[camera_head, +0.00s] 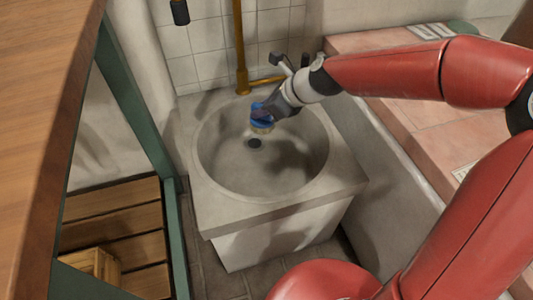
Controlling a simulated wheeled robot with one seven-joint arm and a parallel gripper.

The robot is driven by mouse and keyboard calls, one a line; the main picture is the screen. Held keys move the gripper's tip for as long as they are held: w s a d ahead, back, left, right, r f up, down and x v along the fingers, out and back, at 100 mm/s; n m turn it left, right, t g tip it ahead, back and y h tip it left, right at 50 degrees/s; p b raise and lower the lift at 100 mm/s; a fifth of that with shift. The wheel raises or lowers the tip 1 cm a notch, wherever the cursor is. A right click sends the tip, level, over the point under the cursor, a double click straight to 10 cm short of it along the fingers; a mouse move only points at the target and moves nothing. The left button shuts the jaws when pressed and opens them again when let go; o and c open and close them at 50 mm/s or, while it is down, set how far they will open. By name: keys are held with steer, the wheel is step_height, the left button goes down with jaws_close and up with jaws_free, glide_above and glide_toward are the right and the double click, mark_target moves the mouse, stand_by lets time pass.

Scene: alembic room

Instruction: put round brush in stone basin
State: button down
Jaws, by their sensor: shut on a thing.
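The round brush (261,125) has a blue top and pale tan bristles. My gripper (268,110) is shut on its blue top, coming in from the upper right, and partly hides it. The brush shows against the back inner part of the stone basin (220,214), above and close to the dark drain hole. I cannot tell whether the bristles touch the bowl. The basin is a square grey block with a wide round bowl, and a shadow lies across its right inside.
A brass pipe (240,50) rises behind the basin along the white tiled wall. A wooden counter (45,80) and a green-framed slatted shelf (120,225) stand to the left. A pink tiled ledge (385,80) runs along the right.

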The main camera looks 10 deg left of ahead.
step_height(320, 180, down, 19)
steer(key=b, duration=0.4)
steer(key=shift+s+r, duration=0.1)
steer(key=shift+r, duration=0.1)
steer(key=shift+f, duration=0.1)
steer(key=c, duration=1.3)
jaws_free()
steer(key=shift+o, duration=0.2)
steer(key=shift+d+r, duration=0.15)
steer(key=shift+r, duration=0.1)
steer(key=p+v, duration=0.3)
steer(key=v, duration=0.8)
steer(key=shift+d+r, duration=0.2)
steer(key=shift+s, duration=0.15)
